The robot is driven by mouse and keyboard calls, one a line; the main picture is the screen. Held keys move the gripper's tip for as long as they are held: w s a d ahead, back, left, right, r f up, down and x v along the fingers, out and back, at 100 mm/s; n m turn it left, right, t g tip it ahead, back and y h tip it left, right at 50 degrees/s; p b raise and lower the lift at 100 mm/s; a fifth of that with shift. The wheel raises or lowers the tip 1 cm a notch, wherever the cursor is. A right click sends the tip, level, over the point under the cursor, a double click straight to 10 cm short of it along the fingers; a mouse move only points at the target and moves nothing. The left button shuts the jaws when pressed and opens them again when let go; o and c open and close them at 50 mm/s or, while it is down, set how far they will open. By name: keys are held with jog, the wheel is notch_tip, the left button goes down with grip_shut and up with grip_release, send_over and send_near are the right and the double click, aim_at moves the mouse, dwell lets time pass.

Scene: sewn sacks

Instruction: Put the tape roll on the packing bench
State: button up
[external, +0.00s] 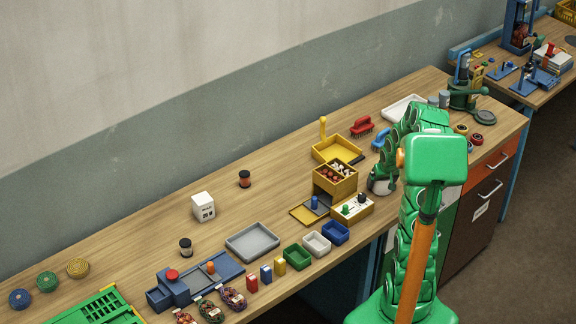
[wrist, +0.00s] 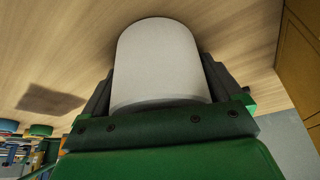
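My gripper (external: 381,180) is low over the right part of the wooden bench (external: 130,243), beside the yellow drawer box (external: 335,178). In the wrist view a pale rounded shape (wrist: 160,62) fills the space between the dark sides of my gripper (wrist: 158,85). I cannot tell whether it is a held thing or part of my gripper. Small round rolls with yellow (external: 461,129) and red (external: 477,139) faces are at the bench's right end, partly behind my arm. Flat blue (external: 19,299), green (external: 47,281) and yellow (external: 78,268) discs are at the far left. Which is the tape roll is unclear.
A yellow tray (external: 336,150), red brush (external: 361,126) and white tray (external: 403,108) stand near my arm. A grey tray (external: 252,242) and small coloured bins (external: 298,257) are further left. The bench's back left is mostly clear. Another bench (external: 545,80) stands at the upper right.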

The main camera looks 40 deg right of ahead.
jog(key=shift+o, duration=0.3)
jog(key=shift+r, duration=0.2)
jog(key=shift+v, duration=0.9)
jog(key=v, duration=1)
jog(key=shift+s, duration=0.1)
jog(key=s+a+r+n+g+y, duration=0.1)
jog(key=s+a+r, duration=0.15)
jog(key=a, duration=0.75)
jog(key=s+a+r+n+g, duration=0.1)
jog(key=s+a+r+n, duration=0.15)
jog(key=a, duration=0.65)
jog(key=s+a+n+g, duration=0.1)
jog(key=s+a+g, duration=0.1)
jog(key=s+a, duration=0.5)
jog(key=s+a+r+g+y, duration=0.1)
jog(key=s+a, duration=0.6)
jog(key=s, duration=0.5)
jog(key=shift+a+r+n+g, duration=0.35)
jog(key=shift+g, duration=0.05)
